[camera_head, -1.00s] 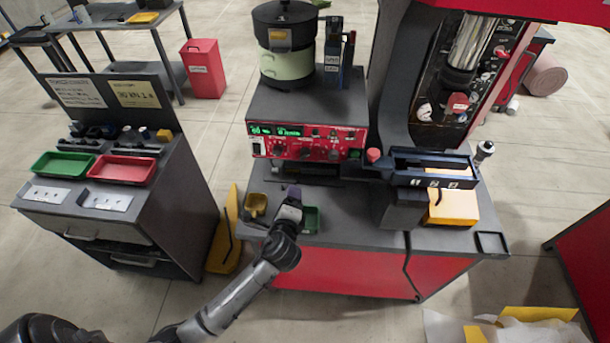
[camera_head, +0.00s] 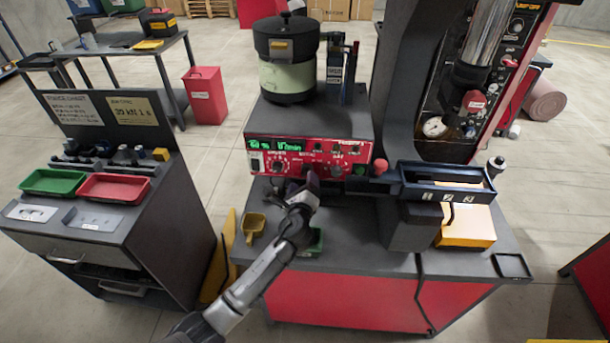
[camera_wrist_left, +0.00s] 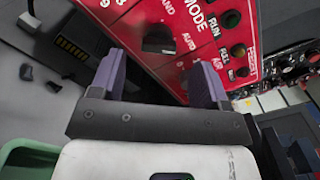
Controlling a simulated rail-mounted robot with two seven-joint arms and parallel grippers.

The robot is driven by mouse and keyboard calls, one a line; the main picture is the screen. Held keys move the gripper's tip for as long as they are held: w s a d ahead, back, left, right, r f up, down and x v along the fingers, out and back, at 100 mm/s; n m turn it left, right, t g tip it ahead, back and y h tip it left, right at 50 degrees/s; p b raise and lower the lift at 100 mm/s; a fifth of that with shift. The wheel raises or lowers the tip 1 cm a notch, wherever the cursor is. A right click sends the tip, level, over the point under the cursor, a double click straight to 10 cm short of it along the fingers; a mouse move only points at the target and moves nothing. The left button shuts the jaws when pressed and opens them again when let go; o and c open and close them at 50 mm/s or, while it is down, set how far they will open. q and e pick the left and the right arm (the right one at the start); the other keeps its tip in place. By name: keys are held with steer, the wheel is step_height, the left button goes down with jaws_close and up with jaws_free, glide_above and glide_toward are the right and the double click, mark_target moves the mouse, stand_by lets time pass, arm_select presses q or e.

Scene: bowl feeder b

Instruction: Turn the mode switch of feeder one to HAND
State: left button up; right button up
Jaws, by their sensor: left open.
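The red control panel (camera_head: 256,156) of the feeder, with lit green displays, sits below the bowl on the bench. In the left wrist view the panel (camera_wrist_left: 190,22) fills the top, and the mode switch (camera_wrist_left: 158,40) is a dark knob beside the words MODE, HAND and AUTO. I cannot tell which mark it points at. My left gripper (camera_head: 305,188) is at the panel's lower edge. In the left wrist view its purple fingers (camera_wrist_left: 160,66) are apart and empty, with the knob beyond the gap between them. Contact is not visible. My right gripper is not in view.
A green tray (camera_head: 314,243) and a yellow scoop (camera_head: 253,224) lie on the bench near my left arm. A dark rail (camera_head: 440,172) with a red knob (camera_head: 380,167) juts out to the right of the panel. Indicator lamps (camera_wrist_left: 232,19) line the panel beside the switch.

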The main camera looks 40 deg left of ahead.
mark_target(305, 173)
arm_select(q)
steer(key=shift+b+x, duration=0.35)
steer(key=shift+x, duration=2.15)
steer(key=shift+c, duration=0.2)
steer(key=c, duration=0.9)
